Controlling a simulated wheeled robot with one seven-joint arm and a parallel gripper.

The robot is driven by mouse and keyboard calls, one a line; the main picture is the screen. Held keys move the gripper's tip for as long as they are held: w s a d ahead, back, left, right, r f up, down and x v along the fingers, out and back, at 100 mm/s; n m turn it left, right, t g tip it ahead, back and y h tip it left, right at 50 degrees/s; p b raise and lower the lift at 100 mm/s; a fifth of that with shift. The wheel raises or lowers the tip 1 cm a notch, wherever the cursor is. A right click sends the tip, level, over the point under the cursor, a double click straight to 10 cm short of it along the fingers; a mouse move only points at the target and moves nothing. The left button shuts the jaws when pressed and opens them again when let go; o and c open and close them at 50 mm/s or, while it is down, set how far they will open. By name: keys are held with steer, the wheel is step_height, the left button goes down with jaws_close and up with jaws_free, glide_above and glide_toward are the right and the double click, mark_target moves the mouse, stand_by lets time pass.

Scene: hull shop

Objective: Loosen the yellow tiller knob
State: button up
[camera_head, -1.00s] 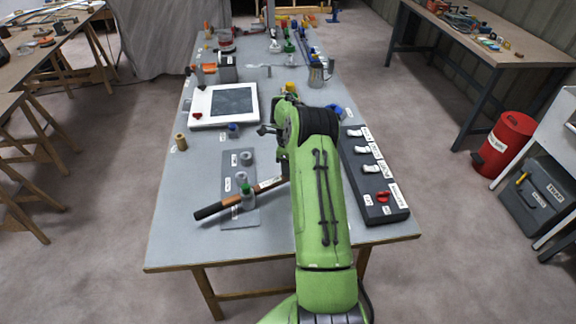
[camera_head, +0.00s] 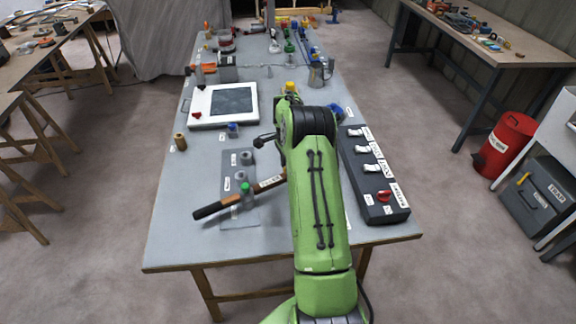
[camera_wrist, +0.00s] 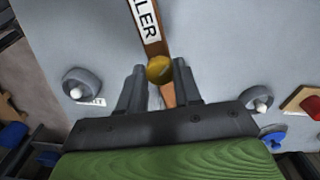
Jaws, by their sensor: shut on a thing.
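The tiller is a wooden bar (camera_head: 241,196) with a black grip at its left end, lying across the grey plate on the bench. Its label shows close up in the wrist view, on the tiller bar (camera_wrist: 144,22). The round yellow tiller knob (camera_wrist: 160,69) sits on the bar between my gripper's fingertips (camera_wrist: 158,74). The two fingers are shut on the knob from both sides. In the head view my own green arm hides the knob and the fingertips.
A grey switch panel (camera_head: 383,208) with a red knob lies right of my arm. A green-topped fitting (camera_head: 247,196) stands at the tiller. A white-framed screen (camera_head: 194,119) lies behind. Grey knobs flank the gripper in the wrist view, one at left (camera_wrist: 82,84).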

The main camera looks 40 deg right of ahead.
steer(key=n, duration=0.4)
steer(key=shift+n, duration=0.3)
steer(key=shift+r+n, duration=0.1)
steer(key=shift+n, duration=1.8)
steer(key=o, duration=1)
steer(key=shift+o, duration=0.2)
step_height(320, 180, up, 16)
steer(key=p, duration=0.2)
steer(key=shift+f, duration=0.2)
